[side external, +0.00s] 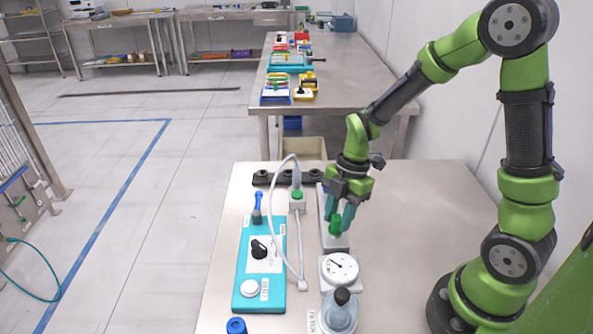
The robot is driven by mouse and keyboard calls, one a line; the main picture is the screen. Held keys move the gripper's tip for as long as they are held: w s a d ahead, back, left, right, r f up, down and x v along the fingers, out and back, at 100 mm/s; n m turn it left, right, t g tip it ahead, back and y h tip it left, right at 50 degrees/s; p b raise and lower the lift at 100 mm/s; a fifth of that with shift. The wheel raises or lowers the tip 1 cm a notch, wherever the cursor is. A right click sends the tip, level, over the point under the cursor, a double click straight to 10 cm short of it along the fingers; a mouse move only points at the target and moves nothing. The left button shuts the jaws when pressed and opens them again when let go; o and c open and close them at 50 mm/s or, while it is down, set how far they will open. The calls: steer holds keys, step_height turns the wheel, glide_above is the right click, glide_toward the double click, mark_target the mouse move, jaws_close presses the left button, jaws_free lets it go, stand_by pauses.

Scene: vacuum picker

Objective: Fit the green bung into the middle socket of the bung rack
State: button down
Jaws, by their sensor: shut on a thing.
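The green bung (336,226) is between the teal fingers of my gripper (341,213), which is shut on it and points down. The bung is upright, at the near part of a narrow pale grey block (336,243) that looks like the bung rack. My gripper and the bung hide much of this block, and its sockets cannot be made out. I cannot tell whether the bung's lower end is inside a socket, touching the block or just above it.
A round gauge (340,268) and a clear flask with a black stopper (339,312) stand nearer. A teal panel (264,291) with a black knob lies left. A white hose (291,235) arches beside a white block with a green top (297,197). The table's right side is clear.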

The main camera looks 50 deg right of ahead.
mark_target(334, 217)
steer(key=shift+a+v, duration=0.2)
steer(key=shift+v, duration=0.6)
steer(key=shift+a+v, duration=0.2)
steer(key=shift+v, duration=0.6)
steer(key=shift+a+v, duration=0.2)
steer(key=shift+v, duration=0.65)
steer(key=shift+r, duration=0.1)
steer(key=shift+w, duration=0.15)
steer(key=w+d+r, duration=0.1)
steer(key=w+d, duration=0.4)
steer(key=w, duration=0.7)
steer(key=w+d+r, duration=0.1)
steer(key=w+d, duration=0.4)
steer(key=w, duration=0.7)
steer(key=shift+d+x, duration=0.2)
steer(key=shift+x, duration=0.8)
steer(key=shift+d+x, duration=0.15)
steer(key=shift+x, duration=0.85)
steer(key=shift+d+x, duration=0.2)
steer(key=shift+x, duration=0.85)
steer(key=shift+f, duration=0.1)
steer(key=c, duration=1.4)
jaws_free()
jaws_close()
